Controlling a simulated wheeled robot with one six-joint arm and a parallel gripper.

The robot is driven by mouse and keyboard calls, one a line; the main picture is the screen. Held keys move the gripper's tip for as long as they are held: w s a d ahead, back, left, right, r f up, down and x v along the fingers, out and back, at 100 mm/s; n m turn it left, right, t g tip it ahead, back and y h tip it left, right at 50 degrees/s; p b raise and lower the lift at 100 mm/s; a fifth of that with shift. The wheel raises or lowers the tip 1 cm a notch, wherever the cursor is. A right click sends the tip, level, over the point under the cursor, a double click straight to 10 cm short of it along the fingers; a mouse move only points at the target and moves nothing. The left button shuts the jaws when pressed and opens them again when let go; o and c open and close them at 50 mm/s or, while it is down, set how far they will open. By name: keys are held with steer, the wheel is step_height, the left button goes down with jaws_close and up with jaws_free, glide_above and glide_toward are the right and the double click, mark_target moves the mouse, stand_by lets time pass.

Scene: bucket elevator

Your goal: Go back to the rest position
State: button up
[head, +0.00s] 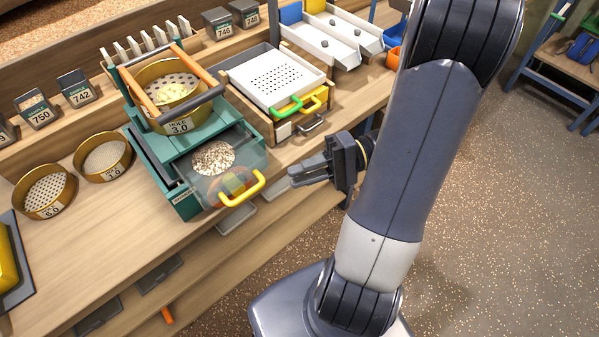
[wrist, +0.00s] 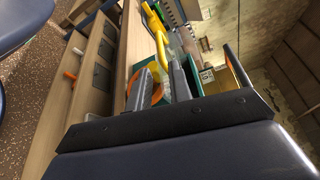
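My gripper (head: 306,173) is at the front edge of the bench, just right of the yellow handle (head: 242,189) of a clear-fronted drawer. It looks empty and is apart from the handle. In the wrist view its two fingers (wrist: 163,84) point toward the yellow handle (wrist: 158,40), with a narrow gap between them; how far apart they are is hard to judge. My arm rises from the base at the bottom and bends over at the top right of the head view.
A green sieve machine (head: 160,165) holds a brass sieve (head: 170,88) labelled 3.0; its drawer (head: 222,180) stands out with pale grains inside. Two brass sieves (head: 45,192) lie left. A white perforated tray (head: 272,76) stands right of the machine. Speckled floor (head: 480,210) is clear at right.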

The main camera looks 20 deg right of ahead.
mark_target(248, 191)
steer(key=shift+a, duration=0.1)
steer(key=a, duration=0.3)
steer(key=a+p, duration=0.1)
steer(key=a, duration=0.3)
steer(key=w+a, duration=0.1)
steer(key=a, duration=0.2)
steer(key=shift+a+f, duration=0.15)
steer(key=shift+f, duration=0.25)
steer(key=shift+w+a, duration=0.1)
steer(key=shift+a, duration=0.1)
steer(key=shift+w, duration=0.35)
